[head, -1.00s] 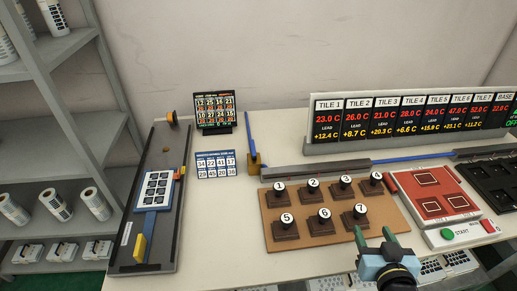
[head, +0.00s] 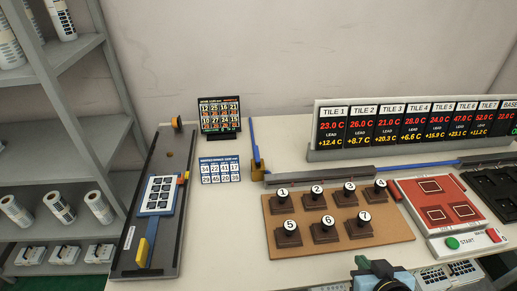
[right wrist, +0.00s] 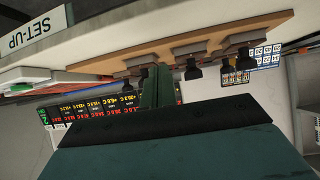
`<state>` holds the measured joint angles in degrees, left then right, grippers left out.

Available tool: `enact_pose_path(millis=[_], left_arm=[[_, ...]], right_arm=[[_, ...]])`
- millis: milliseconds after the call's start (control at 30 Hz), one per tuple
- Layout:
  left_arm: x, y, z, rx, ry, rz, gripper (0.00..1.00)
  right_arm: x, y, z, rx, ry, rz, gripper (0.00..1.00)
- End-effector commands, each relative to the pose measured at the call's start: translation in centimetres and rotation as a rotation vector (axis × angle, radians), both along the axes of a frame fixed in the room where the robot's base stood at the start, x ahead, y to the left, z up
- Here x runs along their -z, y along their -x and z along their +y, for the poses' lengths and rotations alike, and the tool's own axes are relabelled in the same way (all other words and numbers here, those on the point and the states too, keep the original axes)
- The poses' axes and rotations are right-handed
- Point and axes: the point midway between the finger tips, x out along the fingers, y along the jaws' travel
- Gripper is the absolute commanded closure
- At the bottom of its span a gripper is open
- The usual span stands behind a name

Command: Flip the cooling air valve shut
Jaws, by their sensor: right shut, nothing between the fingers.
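The likely cooling air valve is a thin blue lever on a small brass-coloured block (head: 257,168), at the left end of a grey rail at the back of the table. The blue lever (head: 253,137) sticks up and away from the rail, not along it. My right gripper (head: 364,262) is low at the table's front edge in the head view, far to the right of and in front of the valve. Its green fingers, also in the right wrist view (right wrist: 156,88), are together and empty. My left gripper is not in view.
A brown board (head: 395,230) with several numbered black knobs lies between my right gripper and the valve. A dark track (head: 128,235) with a blue-framed keypad (head: 160,194) is at left. A red plate (head: 408,187) and a temperature display (head: 315,140) are at right.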

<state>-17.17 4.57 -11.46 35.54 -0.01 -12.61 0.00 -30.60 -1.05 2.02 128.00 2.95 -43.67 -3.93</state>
Motion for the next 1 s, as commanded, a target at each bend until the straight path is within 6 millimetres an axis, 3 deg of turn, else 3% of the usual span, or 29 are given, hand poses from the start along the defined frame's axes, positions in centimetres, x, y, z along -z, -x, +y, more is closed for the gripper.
enact_pose_path(millis=[167,300,467,667,800,1000], left_arm=[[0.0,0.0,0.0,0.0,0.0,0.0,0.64],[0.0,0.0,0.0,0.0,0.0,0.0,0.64],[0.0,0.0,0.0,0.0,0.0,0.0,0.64],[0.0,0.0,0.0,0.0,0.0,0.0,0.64],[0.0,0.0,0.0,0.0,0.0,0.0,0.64],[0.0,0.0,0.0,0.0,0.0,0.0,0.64]], right_arm=[[3.3,3.2,1.6,-0.067,0.015,0.234,1.0],[8.9,5.4,2.5,-0.1,0.027,0.4,1.0],[14.6,6.7,2.8,-0.113,0.032,0.476,1.0],[23.1,9.8,3.0,-0.129,0.042,0.565,1.0],[29.3,13.8,2.8,-0.144,0.054,0.638,1.0],[36.0,21.1,1.7,-0.165,0.076,0.739,1.0]])
